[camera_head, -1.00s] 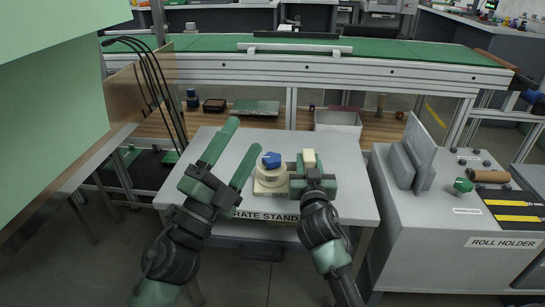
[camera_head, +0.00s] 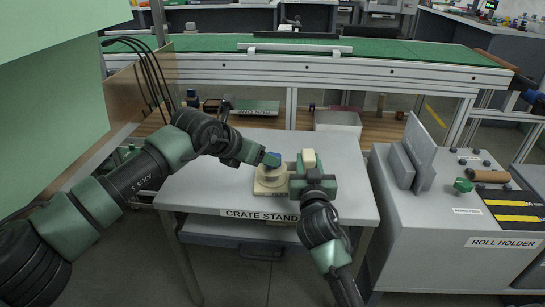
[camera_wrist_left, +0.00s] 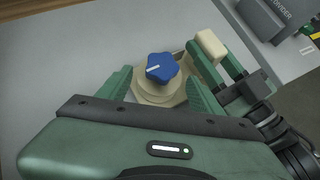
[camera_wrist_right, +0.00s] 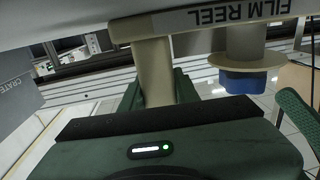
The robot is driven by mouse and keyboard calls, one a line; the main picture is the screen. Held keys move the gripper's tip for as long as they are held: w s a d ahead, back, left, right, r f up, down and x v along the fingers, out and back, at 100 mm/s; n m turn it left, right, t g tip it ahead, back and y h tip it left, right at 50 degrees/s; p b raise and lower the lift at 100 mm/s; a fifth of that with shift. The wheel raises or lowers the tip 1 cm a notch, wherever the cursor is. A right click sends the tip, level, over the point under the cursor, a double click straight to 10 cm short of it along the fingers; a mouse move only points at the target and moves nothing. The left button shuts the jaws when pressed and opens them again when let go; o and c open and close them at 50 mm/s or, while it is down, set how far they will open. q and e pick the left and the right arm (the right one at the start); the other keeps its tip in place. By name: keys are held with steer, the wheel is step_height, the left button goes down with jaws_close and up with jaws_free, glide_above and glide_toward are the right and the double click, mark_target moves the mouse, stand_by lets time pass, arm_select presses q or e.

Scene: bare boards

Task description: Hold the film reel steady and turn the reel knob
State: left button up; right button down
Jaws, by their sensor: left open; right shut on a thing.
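The film reel (camera_head: 268,182), cream and round on a flat base, sits on the crate stand (camera_head: 350,195). Its blue star-shaped knob (camera_wrist_left: 162,67) with a white mark is on top. My left gripper (camera_head: 266,160) reaches in from the left at the knob; in the left wrist view its open fingers stand on either side of the knob, with no clear contact seen. My right gripper (camera_head: 309,168) is shut on the reel's cream post (camera_wrist_right: 153,70), whose top (camera_head: 309,157) shows between the fingers. The reel's label is upside down in the right wrist view.
A grey roll holder (camera_head: 440,225) stands right of the crate stand. A green-topped conveyor (camera_head: 390,48) runs behind, above a wooden shelf with a bin (camera_head: 338,122). A pale green panel (camera_head: 45,110) stands at left. The stand's front is clear.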

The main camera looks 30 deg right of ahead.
arm_select(q)
steer(key=shift+x, duration=2.4)
steer(key=shift+m+g+h, duration=0.4)
steer(key=shift+m+g, duration=0.6)
steer(key=shift+m, duration=0.2)
steer(key=shift+a, duration=0.1)
steer(key=c, duration=1.3)
steer(key=shift+o, duration=0.2)
steer(key=shift+s+d+n+t+y, duration=0.1)
steer(key=shift+n+t+y, duration=0.35)
steer(key=shift+n+t, duration=0.55)
steer(key=shift+s+d+n+t+y, duration=0.15)
steer(key=shift+n+t+y, duration=0.45)
steer(key=shift+n, duration=0.7)
steer(key=n+t+y, duration=0.2)
steer(key=n, duration=0.1)
steer(key=shift+s+d, duration=0.2)
steer(key=shift+s, duration=0.05)
steer(key=shift+w+n+t+y, duration=0.1)
steer(key=shift+n+t+y, duration=0.4)
steer(key=shift+n, duration=0.3)
steer(key=o, duration=1.3)
steer(key=shift+c, duration=0.2)
